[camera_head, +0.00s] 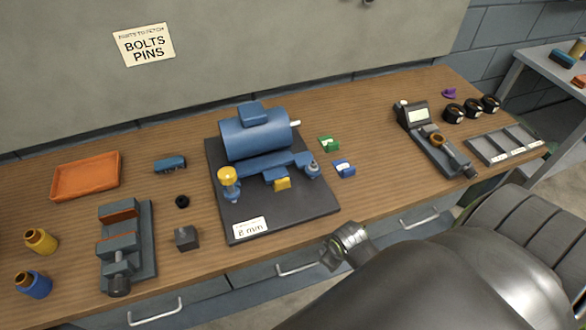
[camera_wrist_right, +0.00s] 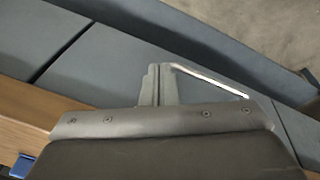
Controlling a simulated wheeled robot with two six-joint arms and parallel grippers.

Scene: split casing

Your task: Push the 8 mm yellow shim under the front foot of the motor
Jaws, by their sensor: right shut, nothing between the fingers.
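The blue motor (camera_head: 256,135) stands on a dark base plate (camera_head: 285,212) in the head view. The yellow shim (camera_head: 283,184) lies on the plate at the near side of the motor's blue front foot (camera_head: 273,174). It sticks out toward the front; I cannot tell how far it reaches under the foot. My right gripper shows in the right wrist view (camera_wrist_right: 157,85), fingers together and empty, with drawer fronts behind them. It is clear of the shim. My right arm fills the lower right of the head view. My left gripper is out of view.
A yellow-topped post (camera_head: 228,182) and a metal fitting (camera_head: 312,169) flank the foot. Green (camera_head: 329,144) and blue (camera_head: 344,169) shims lie right of the plate. A vise (camera_head: 121,245) and orange tray (camera_head: 87,175) stand left. Drawer handles (camera_head: 296,268) project below the bench edge.

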